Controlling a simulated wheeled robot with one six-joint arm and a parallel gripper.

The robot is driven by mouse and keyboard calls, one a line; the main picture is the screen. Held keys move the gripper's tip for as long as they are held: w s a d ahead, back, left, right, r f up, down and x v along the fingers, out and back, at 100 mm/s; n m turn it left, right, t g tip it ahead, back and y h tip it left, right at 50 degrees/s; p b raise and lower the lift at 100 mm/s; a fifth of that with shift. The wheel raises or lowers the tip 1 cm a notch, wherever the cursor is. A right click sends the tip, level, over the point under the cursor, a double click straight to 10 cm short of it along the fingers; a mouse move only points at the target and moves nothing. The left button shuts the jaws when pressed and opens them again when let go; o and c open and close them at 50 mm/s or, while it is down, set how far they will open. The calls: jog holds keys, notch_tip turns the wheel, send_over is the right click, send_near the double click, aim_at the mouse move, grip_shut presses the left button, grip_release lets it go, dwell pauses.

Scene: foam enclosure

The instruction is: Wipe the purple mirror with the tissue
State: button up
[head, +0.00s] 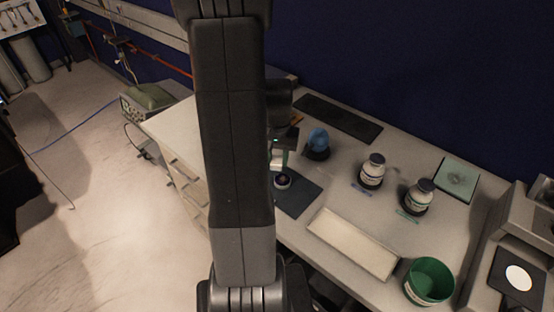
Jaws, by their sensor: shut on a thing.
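My gripper (279,160) is partly hidden behind my own arm, over the left part of the bench. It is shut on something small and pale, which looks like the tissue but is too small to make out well. Just below it, a small round dark piece with a pale rim (282,182) stands on a dark mat (299,199). It may be the purple mirror, but its colour is not clear. I cannot tell whether the tissue touches it.
A blue rounded object (318,139) stands close behind the gripper. Two capped bottles (373,171) (418,195), a pale green square plate (455,180), a white tray (352,244) and a green tub (428,281) are to the right. A dark blue wall is behind.

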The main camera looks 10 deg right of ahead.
aim_at(278, 160)
jog(key=shift+r+p, duration=1)
jog(key=shift+r, duration=0.8)
jog(key=shift+s+d+f, duration=0.1)
